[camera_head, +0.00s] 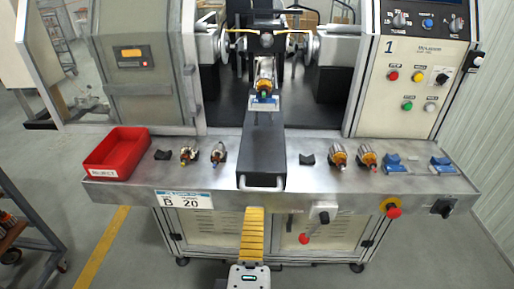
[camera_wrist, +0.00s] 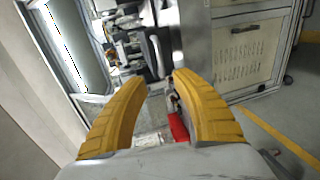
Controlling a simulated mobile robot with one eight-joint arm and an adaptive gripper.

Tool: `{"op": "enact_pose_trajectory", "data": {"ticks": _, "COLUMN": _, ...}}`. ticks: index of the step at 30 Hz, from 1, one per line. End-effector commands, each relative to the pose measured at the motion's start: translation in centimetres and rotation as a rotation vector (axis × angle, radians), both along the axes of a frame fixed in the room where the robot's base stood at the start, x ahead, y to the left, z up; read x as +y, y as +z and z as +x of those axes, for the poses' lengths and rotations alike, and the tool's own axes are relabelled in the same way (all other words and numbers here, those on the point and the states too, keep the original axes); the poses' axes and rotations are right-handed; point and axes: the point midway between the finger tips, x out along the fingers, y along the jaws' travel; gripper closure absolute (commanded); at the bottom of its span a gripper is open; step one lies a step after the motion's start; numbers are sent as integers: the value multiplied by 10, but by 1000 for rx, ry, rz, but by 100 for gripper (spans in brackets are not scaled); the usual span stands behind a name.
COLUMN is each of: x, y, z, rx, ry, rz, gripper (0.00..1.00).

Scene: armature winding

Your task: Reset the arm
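My gripper (camera_head: 254,212) is at the bottom middle of the head view, in front of the bench's front edge. Its yellow fingers overlap there and look like one. In the wrist view my gripper (camera_wrist: 158,80) has its two curved yellow fingers apart, with nothing held between them. The wrist view is tilted. The machine bench (camera_head: 370,179) stands in front of me. An armature (camera_head: 264,79) sits upright at the winding machine's middle, above the dark central slide (camera_head: 264,152).
A red bin (camera_head: 116,155) stands at the bench's left end. Two armatures (camera_head: 217,153) lie left of the slide and two armatures (camera_head: 367,158) right of it. Two blue holders (camera_head: 395,164) are farther right. A red knob (camera_head: 394,212) sticks out at the front. Floor left is clear near the yellow line.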

Motion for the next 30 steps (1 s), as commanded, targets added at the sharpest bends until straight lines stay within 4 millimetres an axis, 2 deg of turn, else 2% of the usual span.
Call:
{"op": "enact_pose_trajectory", "data": {"ticks": 5, "x": -14, "y": -10, "z": 9, "rx": 55, "ry": -47, "rz": 21, "gripper": 67}}
{"op": "enact_pose_trajectory", "data": {"ticks": 8, "x": -39, "y": -29, "z": 23, "rx": 159, "ry": -135, "rz": 76, "gripper": 67}}
{"op": "enact_pose_trajectory", "data": {"ticks": 12, "x": -86, "y": -60, "z": 36, "rx": 345, "ry": -304, "rz": 236, "gripper": 67}}
{"op": "enact_pose_trajectory", "data": {"ticks": 18, "x": -138, "y": -86, "z": 36, "rx": 536, "ry": -539, "rz": 576, "gripper": 67}}
{"op": "enact_pose_trajectory", "data": {"ticks": 24, "x": -174, "y": -84, "z": 34, "rx": 597, "ry": -736, "rz": 985, "gripper": 67}}
{"op": "enact_pose_trajectory", "data": {"ticks": 30, "x": -194, "y": -69, "z": 37, "rx": 565, "ry": -835, "rz": 1272, "gripper": 67}}
